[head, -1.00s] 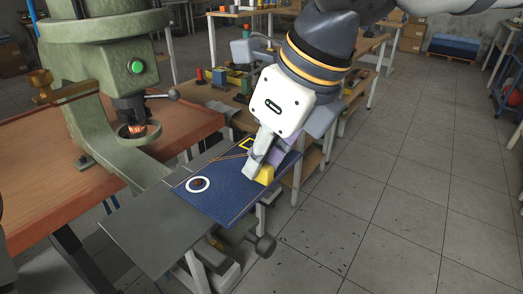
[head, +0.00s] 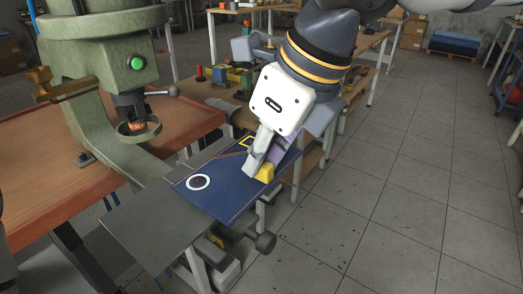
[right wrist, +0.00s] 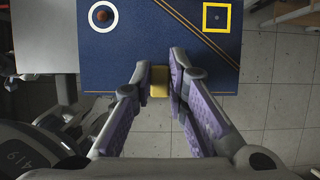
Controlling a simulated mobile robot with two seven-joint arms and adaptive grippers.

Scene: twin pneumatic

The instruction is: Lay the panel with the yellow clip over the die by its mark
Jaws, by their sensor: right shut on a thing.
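The blue panel (head: 222,194) lies over the grey plate beside the press, its right part reaching past the plate. It has a white ring (head: 198,182) with a small reddish-brown round spot inside, a yellow square outline (head: 247,142) and diagonal orange lines. The ring also shows in the right wrist view (right wrist: 103,16). The yellow clip (right wrist: 159,82) sits at the panel's near edge. My right gripper (head: 258,168) is shut on this clip. I cannot tell whether the spot in the ring is the die. My left gripper is not in view.
A green press (head: 95,65) with a lit green button stands left on a brown-topped table (head: 35,170). The grey plate (head: 150,228) has bare room left of the panel. A black ball knob (head: 265,242) sits below the panel. Open tiled floor lies to the right.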

